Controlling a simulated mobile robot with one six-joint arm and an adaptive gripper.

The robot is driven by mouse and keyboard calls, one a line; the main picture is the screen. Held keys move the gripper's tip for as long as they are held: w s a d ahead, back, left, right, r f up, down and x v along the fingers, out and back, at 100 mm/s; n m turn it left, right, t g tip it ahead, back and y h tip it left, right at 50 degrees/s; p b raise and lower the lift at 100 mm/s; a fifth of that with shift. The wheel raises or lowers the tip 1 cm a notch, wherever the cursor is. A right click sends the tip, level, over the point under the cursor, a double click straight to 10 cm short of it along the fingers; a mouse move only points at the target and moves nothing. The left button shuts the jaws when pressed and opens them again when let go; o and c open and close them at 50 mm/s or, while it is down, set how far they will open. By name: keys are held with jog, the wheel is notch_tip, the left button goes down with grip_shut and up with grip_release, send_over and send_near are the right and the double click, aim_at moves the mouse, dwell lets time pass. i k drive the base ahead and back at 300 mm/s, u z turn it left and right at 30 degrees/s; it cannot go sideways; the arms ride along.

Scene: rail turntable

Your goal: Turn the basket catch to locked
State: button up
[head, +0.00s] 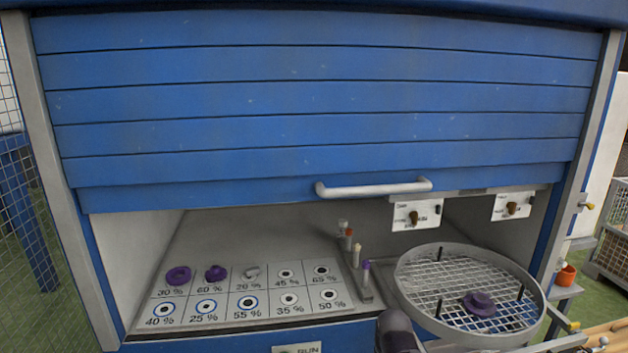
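A round grey basket (403,284) with a wire-mesh floor stands at the right under the raised shutter. Two small white plates, a left one (430,208) and a right one (498,207), hang above it, each with a dark brass-coloured turn knob. The left knob (413,217) and right knob (512,209) carry labels too small to read, so I cannot tell which, if either, is the basket catch or how it is set. A dark rounded part at the bottom edge, left of the basket, may be mine. No gripper fingers show.
A purple knobbed piece (479,304) lies in the basket. A panel (236,318) of percent-marked spots holds two purple pieces and a grey one. Several small upright pegs stand beside it. The blue shutter (300,120) with its grey handle (373,188) overhangs the opening.

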aim_at(572, 327)
jog(key=u, duration=1.55)
jog(key=k, duration=0.05)
jog(key=z, duration=2.95)
